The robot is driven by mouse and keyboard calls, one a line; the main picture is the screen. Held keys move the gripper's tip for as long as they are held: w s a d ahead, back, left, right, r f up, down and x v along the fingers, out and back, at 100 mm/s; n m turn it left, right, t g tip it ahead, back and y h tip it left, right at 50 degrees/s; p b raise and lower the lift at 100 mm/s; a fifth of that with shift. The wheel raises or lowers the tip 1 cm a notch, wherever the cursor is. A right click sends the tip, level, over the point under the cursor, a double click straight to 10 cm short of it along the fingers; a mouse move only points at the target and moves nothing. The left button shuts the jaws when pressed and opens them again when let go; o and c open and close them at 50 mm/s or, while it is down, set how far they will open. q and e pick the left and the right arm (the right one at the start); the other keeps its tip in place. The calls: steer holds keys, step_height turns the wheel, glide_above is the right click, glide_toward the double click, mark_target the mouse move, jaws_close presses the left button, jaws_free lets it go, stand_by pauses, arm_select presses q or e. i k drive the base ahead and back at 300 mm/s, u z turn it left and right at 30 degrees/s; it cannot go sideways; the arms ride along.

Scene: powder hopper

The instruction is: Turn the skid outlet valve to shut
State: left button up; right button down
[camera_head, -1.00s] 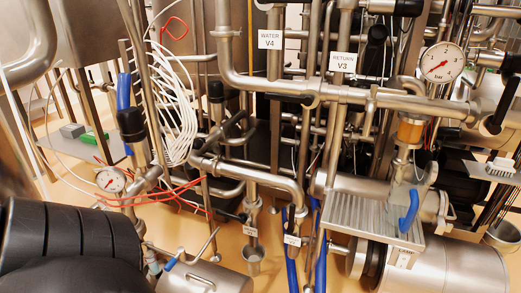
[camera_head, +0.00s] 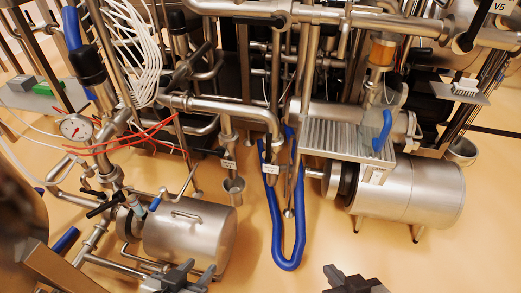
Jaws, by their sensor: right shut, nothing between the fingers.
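I cannot read which valve is the skid outlet valve. A blue lever (camera_head: 382,131) stands at the right skid, beside the ribbed metal plate. A small blue-tipped lever (camera_head: 155,203) and a black handle (camera_head: 103,207) sit on the pipework at the left end of the small steel tank. My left gripper (camera_head: 186,279) shows dark at the bottom edge, below that tank, and its jaw gap is unclear. My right gripper (camera_head: 353,281) is shut and empty at the bottom edge, over the floor. Both are apart from the levers.
The small steel tank (camera_head: 190,236) is at lower left and a larger steel cylinder (camera_head: 420,190) at right. A blue hose loop (camera_head: 288,264) hangs between them. A pressure gauge (camera_head: 76,127) is at left. The floor (camera_head: 460,255) is clear at lower right.

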mark_target(268, 158)
steer(key=k, duration=0.6)
steer(key=z, duration=0.65)
steer(key=i, duration=0.9)
steer(key=z, duration=0.2)
